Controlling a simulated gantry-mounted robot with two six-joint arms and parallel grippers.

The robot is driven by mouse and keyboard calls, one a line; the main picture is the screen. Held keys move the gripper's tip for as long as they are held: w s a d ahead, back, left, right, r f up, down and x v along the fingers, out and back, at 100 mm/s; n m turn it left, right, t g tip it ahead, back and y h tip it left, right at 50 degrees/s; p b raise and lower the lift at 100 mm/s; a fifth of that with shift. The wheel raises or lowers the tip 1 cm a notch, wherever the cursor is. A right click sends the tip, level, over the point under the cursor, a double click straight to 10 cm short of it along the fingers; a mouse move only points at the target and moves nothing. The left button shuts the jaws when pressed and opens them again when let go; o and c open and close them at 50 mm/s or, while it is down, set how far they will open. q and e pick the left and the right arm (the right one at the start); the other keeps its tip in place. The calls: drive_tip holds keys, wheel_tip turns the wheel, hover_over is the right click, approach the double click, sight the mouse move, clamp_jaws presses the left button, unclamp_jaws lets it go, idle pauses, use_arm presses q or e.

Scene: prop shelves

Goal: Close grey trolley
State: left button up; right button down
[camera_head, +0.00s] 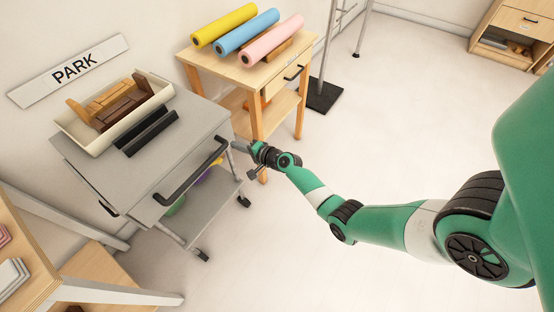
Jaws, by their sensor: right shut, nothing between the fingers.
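The grey trolley (160,160) stands at the left, with a grey top, a lower shelf and castors. A black bar handle (188,178) runs along its drawer front, on the side facing the open floor. I cannot tell clearly how far the drawer stands out from the body. My right gripper (240,148) is shut and empty, just right of the handle's far end, by the trolley's corner. I cannot tell whether it touches the trolley. My left gripper is not in view.
A cream tray (92,143) with brown model benches and a dark block (147,131) sit on the trolley top. A wooden table (236,72) with yellow, blue and pink rolls stands behind. Wooden shelving (32,255) is at the lower left. The floor to the right is clear.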

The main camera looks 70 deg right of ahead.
drive_tip(key=p+v, duration=0.4)
drive_tip(key=v, duration=0.7)
drive_tip(key=shift+s+f, duration=0.25)
drive_tip(key=shift+s, duration=0.1)
